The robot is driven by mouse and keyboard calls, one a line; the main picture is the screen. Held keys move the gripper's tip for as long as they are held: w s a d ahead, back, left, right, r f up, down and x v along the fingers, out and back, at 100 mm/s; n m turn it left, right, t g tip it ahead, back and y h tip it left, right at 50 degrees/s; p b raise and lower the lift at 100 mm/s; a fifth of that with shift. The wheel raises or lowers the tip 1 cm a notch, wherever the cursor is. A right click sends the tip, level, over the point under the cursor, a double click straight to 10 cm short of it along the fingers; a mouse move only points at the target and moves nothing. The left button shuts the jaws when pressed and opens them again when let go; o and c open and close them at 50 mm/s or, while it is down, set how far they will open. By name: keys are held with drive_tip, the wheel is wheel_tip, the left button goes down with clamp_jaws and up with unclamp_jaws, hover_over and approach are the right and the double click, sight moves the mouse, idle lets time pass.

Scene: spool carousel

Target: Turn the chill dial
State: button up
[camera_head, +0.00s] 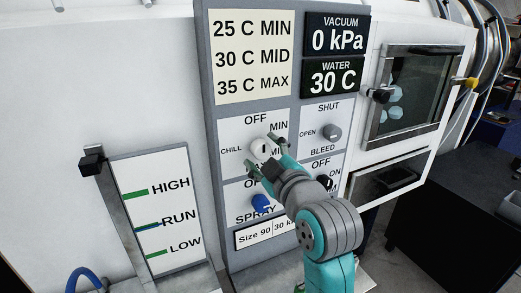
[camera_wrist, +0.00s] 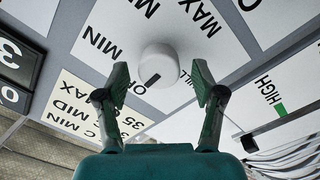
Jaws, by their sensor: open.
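The chill dial (camera_head: 260,149) is a round white knob on the grey control panel, beside the CHILL label, with OFF above it and MIN and MID to its right. In the wrist view the dial (camera_wrist: 158,62) shows a dark line on its lower-left edge, on the side where the partly hidden OFF lettering is. My gripper (camera_head: 262,155) is in front of the dial. Its fingers are open (camera_wrist: 160,78), one on each side of the knob, with a visible gap on both sides in the wrist view. I cannot tell the depth between fingertips and panel.
A grey bleed knob (camera_head: 332,132) is to the right, a blue spray knob (camera_head: 262,204) below, and a black knob (camera_head: 325,182) at lower right, partly behind my arm. Displays read 0 kPa (camera_head: 338,41) and 30 C (camera_head: 334,79). A level gauge (camera_head: 151,210) stands at left.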

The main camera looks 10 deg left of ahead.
drive_tip(key=shift+x, duration=1)
drive_tip(key=c, duration=1.1)
drive_tip(key=shift+c, duration=0.2)
